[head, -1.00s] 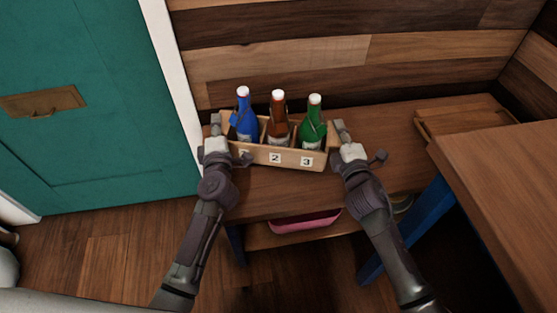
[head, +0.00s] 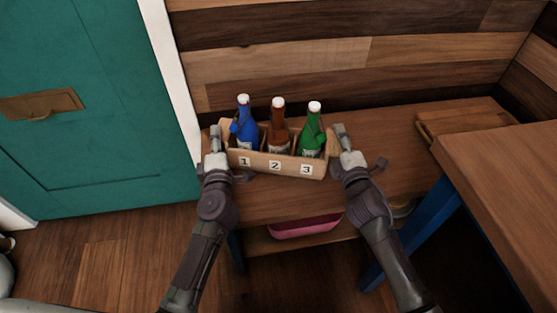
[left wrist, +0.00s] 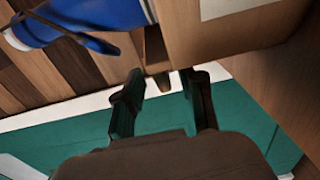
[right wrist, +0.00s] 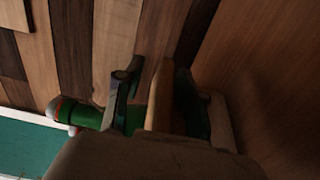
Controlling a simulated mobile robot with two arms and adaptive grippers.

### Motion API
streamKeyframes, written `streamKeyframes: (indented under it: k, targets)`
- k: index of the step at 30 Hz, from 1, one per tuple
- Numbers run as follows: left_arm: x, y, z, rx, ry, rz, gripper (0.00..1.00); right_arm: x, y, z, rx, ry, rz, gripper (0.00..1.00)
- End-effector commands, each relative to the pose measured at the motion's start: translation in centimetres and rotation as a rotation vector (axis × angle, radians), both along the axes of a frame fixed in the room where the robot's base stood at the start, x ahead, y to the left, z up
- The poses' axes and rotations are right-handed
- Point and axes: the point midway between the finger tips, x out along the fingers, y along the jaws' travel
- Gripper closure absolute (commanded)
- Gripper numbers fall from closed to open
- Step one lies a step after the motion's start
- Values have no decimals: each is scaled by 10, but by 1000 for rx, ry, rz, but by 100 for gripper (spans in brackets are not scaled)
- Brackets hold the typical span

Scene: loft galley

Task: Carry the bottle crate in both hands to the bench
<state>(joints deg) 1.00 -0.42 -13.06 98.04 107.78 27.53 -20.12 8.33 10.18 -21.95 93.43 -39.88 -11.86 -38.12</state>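The wooden bottle crate (head: 262,167) stands upright on the bench (head: 280,205), its front labelled 1, 2 and 3. It holds a blue bottle (head: 243,128), a brown bottle (head: 278,132) and a green bottle (head: 312,135). My left gripper (head: 214,136) is at the crate's left end. In the left wrist view its fingers (left wrist: 162,92) are apart with a clear gap, the crate just beyond the tips. My right gripper (head: 341,136) is at the right end. In the right wrist view its fingers (right wrist: 155,88) are spread around the crate's end wall, with a gap on one side.
A wooden tray or board (head: 465,120) lies on the bench at right. A table (head: 505,190) with a blue leg (head: 425,225) stands close on the right. A pink bin (head: 303,227) sits on the shelf below. A teal door (head: 90,110) is at left; planked wall behind.

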Motion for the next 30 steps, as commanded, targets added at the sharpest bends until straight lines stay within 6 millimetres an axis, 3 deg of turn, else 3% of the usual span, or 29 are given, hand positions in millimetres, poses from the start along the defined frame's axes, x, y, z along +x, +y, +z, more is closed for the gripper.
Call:
streamKeyframes:
  k: [6, 12, 20, 30]
  targets:
    - [-49, -12, -2, -2, 4, -1, 61, 0, 0, 0, 0, 0, 0, 61]
    - [-79, -18, -1, -1, 2, 0, 61, 0, 0, 0, 0, 0, 0, 61]
    - [-90, -21, 0, 0, 0, 0, 61, -12, -3, -1, 0, 1, 0, 61]
    - [-89, -21, 0, 0, 0, 0, 61, -80, -18, -1, 0, 3, 0, 61]
